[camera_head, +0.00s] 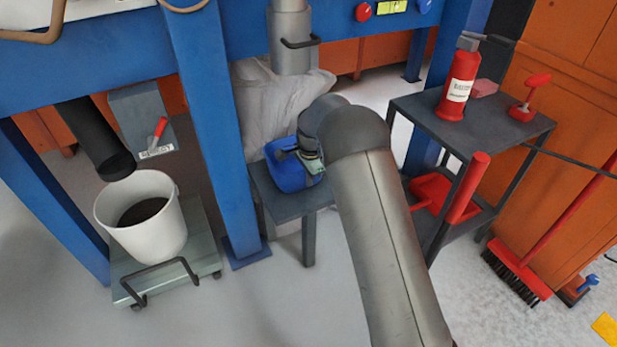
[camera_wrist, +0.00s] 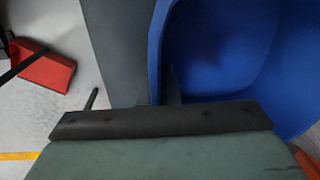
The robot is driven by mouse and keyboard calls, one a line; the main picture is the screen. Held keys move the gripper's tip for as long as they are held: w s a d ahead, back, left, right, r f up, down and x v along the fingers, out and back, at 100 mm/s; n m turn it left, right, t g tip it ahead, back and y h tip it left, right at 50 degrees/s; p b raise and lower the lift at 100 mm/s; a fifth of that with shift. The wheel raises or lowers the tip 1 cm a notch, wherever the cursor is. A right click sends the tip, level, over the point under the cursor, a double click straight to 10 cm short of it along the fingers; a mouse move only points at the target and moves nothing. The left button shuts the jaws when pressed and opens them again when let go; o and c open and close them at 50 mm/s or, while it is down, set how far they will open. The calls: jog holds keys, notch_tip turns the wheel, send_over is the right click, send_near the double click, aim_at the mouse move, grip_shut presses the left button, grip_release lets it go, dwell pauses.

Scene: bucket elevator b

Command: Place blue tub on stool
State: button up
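The blue tub (camera_head: 291,174) sits on the small dark grey stool (camera_head: 298,207) in the head view, partly hidden behind my arm. My gripper (camera_head: 292,155) is at the tub's upper rim. In the wrist view the open tub (camera_wrist: 225,50) fills the right side, with the grey stool top (camera_wrist: 118,45) beside it. My gripper (camera_wrist: 130,92) shows two fingers spread apart there. One finger lies against the blue of the tub near its wall, and the other is outside, to the left. Whether a finger touches the wall cannot be told.
A dark shelf table (camera_head: 520,128) with a red extinguisher (camera_head: 457,88) stands right of the stool. A blue post (camera_head: 207,120) and a white bucket (camera_head: 145,225) on a trolley (camera_head: 190,255) are to the left. A pale sack (camera_head: 275,100) is behind. The front floor is clear.

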jog(key=o, duration=0.4)
notch_tip(320, 180, up, 12)
jog(key=s+p, duration=0.1)
jog(key=p, duration=0.3)
jog(key=shift+d+r, duration=0.15)
jog(key=shift+d, duration=0.15)
jog(key=s+d+r+n, duration=0.35)
jog(key=s+d, duration=0.25)
jog(key=s, duration=0.3)
jog(key=s+d+r+n, duration=0.2)
jog(key=s+d+r, duration=0.3)
jog(key=s, duration=0.4)
jog(key=s+d+f+n, duration=0.1)
jog(key=s+d+n, duration=0.2)
jog(key=s, duration=0.7)
jog(key=s+d+f+n+g, duration=0.1)
jog(key=s+d+f+n, duration=0.1)
jog(key=s, duration=0.9)
jog(key=shift+d+f+n, duration=0.2)
jog(key=shift+d+n, duration=0.25)
jog(key=shift+n, duration=0.3)
jog(key=shift+s, duration=0.1)
